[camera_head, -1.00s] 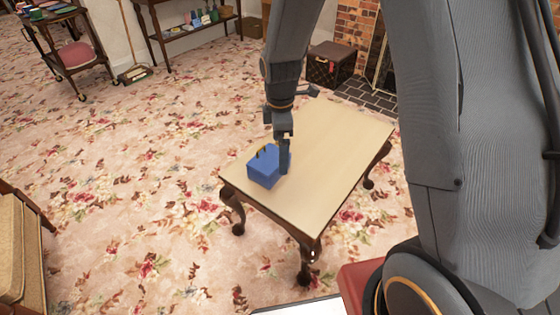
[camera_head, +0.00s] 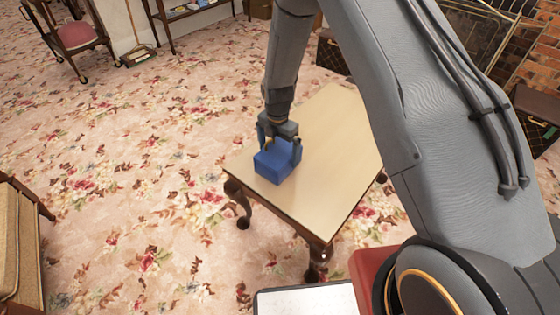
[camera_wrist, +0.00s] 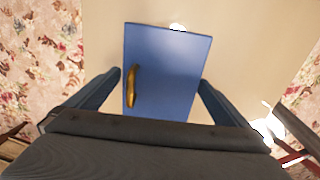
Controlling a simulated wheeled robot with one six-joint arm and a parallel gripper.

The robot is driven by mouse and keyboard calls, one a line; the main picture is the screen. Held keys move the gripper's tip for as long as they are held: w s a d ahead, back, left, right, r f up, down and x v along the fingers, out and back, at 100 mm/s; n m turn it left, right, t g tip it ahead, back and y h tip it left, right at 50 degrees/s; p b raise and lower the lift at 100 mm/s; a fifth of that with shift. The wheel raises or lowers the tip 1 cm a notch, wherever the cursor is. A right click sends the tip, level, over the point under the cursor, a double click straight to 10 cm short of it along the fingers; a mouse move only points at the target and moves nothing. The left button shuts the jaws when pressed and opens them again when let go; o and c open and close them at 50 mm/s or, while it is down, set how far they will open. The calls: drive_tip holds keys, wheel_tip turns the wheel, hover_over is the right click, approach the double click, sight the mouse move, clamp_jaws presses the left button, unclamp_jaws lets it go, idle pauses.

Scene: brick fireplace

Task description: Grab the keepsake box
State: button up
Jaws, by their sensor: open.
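The keepsake box is a blue box (camera_head: 272,167) with a gold clasp or handle, near the left end of a small wooden table (camera_head: 325,140). My gripper (camera_head: 280,150) is above and around it, pointing down. In the wrist view the blue box (camera_wrist: 168,65) lies between my two spread fingers (camera_wrist: 160,90), one on each side, with a visible gap on the left and a small one on the right. The gold piece sits on its left part. The fingertips' exact height against the box is hard to tell.
The table top is otherwise bare. A tan upholstered seat (camera_head: 20,250) stands at the far left on the floral carpet (camera_head: 130,180). A trolley with a pink cushion (camera_head: 75,35) and a brick fireplace (camera_head: 540,65) are at the back.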

drive_tip(key=shift+f, duration=1.6)
drive_tip(key=shift+r, duration=0.1)
drive_tip(key=c, duration=1.2)
